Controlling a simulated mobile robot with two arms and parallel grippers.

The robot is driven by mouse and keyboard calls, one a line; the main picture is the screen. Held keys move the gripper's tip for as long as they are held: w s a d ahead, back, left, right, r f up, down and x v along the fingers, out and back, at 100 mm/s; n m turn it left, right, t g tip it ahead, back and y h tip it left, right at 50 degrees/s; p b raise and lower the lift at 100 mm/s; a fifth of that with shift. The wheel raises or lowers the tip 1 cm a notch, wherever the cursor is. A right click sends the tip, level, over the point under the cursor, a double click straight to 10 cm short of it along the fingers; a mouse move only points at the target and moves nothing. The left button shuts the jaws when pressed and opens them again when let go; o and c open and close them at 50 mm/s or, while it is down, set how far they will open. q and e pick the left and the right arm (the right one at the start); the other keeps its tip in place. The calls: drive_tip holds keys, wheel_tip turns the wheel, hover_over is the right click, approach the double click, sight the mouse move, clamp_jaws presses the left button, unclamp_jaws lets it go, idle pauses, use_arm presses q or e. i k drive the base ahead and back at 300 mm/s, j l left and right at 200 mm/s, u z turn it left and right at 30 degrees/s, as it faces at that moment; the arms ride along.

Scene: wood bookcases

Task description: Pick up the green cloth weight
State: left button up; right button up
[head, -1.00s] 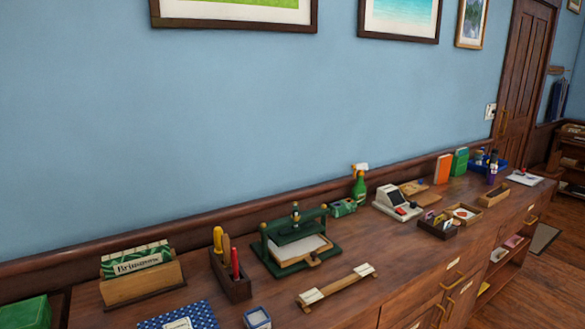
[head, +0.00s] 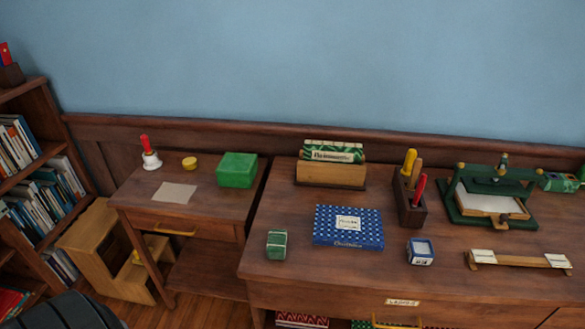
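A small green block with a pale band (head: 277,244), which looks like the green cloth weight, sits on the left front part of the long wood counter (head: 330,272). It stands left of a blue dotted box (head: 348,236) and apart from it. A larger plain green box (head: 237,170) sits on the lower side table at left. Neither of my grippers is in the head view.
A small blue and white cube (head: 420,251) is right of the dotted box. A tool holder (head: 411,210), a wood card stand (head: 331,176) and a green press (head: 490,206) stand behind. A bookcase (head: 33,165) is at far left.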

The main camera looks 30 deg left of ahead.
sight(277, 239)
drive_tip(key=u, duration=1.15)
